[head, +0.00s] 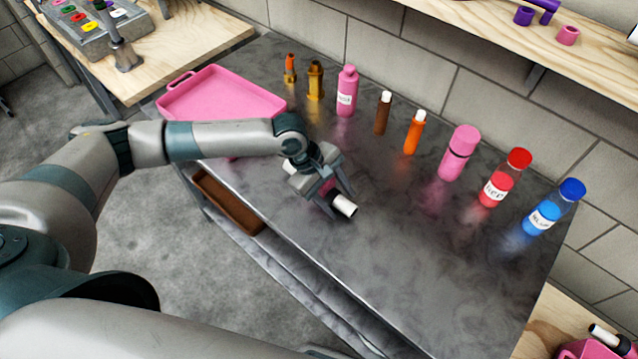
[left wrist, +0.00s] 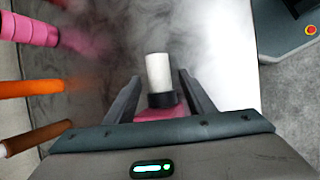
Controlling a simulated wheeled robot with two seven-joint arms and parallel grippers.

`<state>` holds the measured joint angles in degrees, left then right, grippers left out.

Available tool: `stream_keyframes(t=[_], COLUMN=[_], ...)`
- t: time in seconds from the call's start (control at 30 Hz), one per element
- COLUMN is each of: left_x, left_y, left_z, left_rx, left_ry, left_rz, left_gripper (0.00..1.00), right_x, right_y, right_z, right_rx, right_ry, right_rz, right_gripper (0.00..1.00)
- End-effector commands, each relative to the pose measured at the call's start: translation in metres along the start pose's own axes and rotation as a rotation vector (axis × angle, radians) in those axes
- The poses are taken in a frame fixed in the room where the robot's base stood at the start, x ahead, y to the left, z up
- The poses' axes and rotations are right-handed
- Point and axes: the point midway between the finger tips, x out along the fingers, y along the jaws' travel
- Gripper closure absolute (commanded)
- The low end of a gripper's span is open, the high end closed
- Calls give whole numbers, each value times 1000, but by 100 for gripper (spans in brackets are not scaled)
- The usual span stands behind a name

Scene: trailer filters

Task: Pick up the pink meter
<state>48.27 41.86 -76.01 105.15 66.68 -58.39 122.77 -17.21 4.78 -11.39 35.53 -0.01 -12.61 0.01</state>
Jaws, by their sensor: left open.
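The pink meter (left wrist: 162,112) has a pink body, a black ring and a white cylindrical end. It lies on the grey metal table, between the two fingers of my left gripper (left wrist: 160,78) in the left wrist view. In the head view its white end (head: 343,205) sticks out past the fingers of my left gripper (head: 338,198), near the table's front edge. The fingers are open, one on each side of it, with a visible gap in the wrist view. Much of its pink body is hidden by the gripper. My right gripper is not in view.
A pink tray (head: 240,92) sits at the table's left end. Along the back stand several bottles, including a pink bottle (head: 347,90), an orange tube (head: 414,133), a pink flask (head: 459,152), a red bottle (head: 505,178) and a blue bottle (head: 554,208). The front right tabletop is clear.

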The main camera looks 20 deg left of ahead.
Motion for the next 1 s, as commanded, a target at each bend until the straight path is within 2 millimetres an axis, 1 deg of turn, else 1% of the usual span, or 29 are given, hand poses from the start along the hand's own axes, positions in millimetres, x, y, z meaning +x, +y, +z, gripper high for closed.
stream_keyframes(t=[0.3, 0.33, 0.37, 0.4, 0.47, 0.5, 0.53, 0.87, 1.0], left_x=[0, 0, 0, 0, 0, 0, 0, -1, -7], left_y=[0, 0, 0, 0, 0, 0, 0, 0, 2], left_z=[0, 0, 0, 0, 0, 0, 0, 0, 3], left_rx=[0, 0, 0, 0, 0, 0, 0, 0, 1], left_ry=[0, 0, 0, 0, 0, 0, 0, 0, 0], left_rz=[0, 0, 0, 0, 0, 0, 0, 0, 1], left_gripper=[51, 56, 63, 73, 87, 96, 100, 100, 100], right_x=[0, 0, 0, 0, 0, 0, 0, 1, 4], right_y=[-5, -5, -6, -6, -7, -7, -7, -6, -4], right_z=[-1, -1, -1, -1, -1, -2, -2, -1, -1], right_rx=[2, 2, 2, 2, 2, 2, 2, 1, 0], right_ry=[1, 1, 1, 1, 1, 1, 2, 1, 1], right_rz=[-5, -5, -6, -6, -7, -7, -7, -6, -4], right_gripper=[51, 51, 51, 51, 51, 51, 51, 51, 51])
